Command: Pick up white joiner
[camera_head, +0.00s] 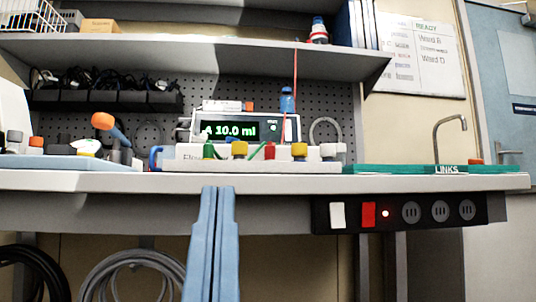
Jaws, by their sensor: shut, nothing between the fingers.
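My gripper (217,190) shows as two long light-blue fingers rising from the bottom of the picture. They are shut together and empty, and their tips overlap the bench's front edge in the picture. I cannot pick out the white joiner for certain. A small white piece (328,150) stands at the right end of the row of coloured caps on the white rack (250,166). A green mat marked LINKS (405,170) lies at the right of the bench, and its top is seen almost edge-on.
The infusion pump (285,128) reading 10.0 ml stands behind the rack. An orange-headed tool (104,122) and other parts sit at the left. A shelf (200,52) overhangs the bench (60,182). A power strip (400,212) runs below its edge. A tap (438,140) stands at the right.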

